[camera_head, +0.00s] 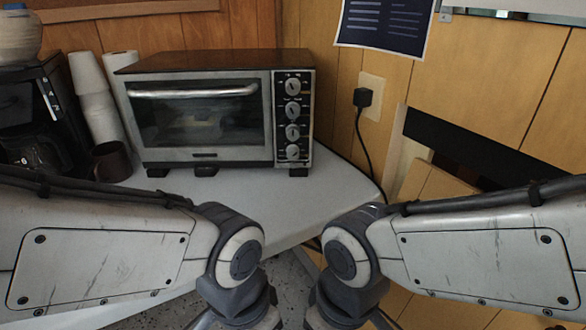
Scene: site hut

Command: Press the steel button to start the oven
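The oven (205,107) is a toaster oven with a steel front and a dark top, standing on the pale counter. Its glass door (195,120) is shut under a horizontal handle. A dark control panel (301,110) on its right side carries a column of several round steel controls, the lowest (292,152) near the panel's foot. I cannot tell which of them is the steel button. My two arms come in from the left and right and bend down in front of the counter. Both grippers are below the picture, and nothing of mine touches the oven.
A coffee maker (38,115), stacked white cups (92,95) and a dark mug (111,161) stand left of the oven. A plug (362,97) with a hanging black cord is in the wall at right. The counter (245,192) is clear in front of the oven.

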